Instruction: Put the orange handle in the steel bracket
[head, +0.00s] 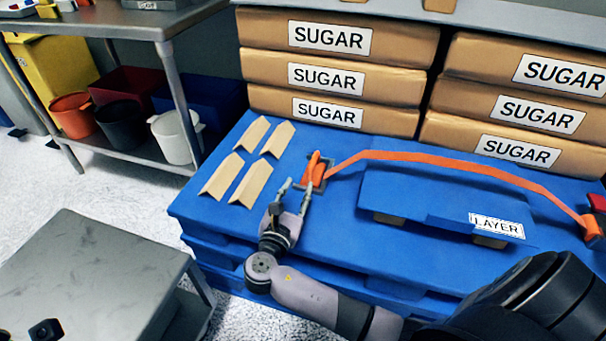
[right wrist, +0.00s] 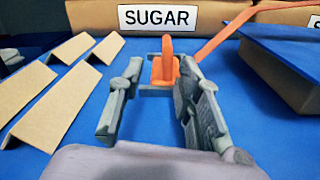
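The orange handle (head: 318,170) stands at the steel bracket (head: 327,161) on the blue pallet, at the left end of an orange strap. In the right wrist view the handle (right wrist: 166,68) rises from the grey bracket (right wrist: 152,91), its lower part appearing within the frame; how fully it is seated cannot be told. My right gripper (head: 295,187) is open, its fingers pointing at the bracket. In the right wrist view the handle shows between and just beyond the fingertips (right wrist: 161,68), with a clear gap on the left.
Sugar boxes (head: 330,75) are stacked behind. Several folded cardboard corner pieces (head: 251,184) lie left of the bracket. The orange strap (head: 450,163) arches over a raised blue panel (head: 430,195) to the right. A grey table (head: 90,275) stands at lower left.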

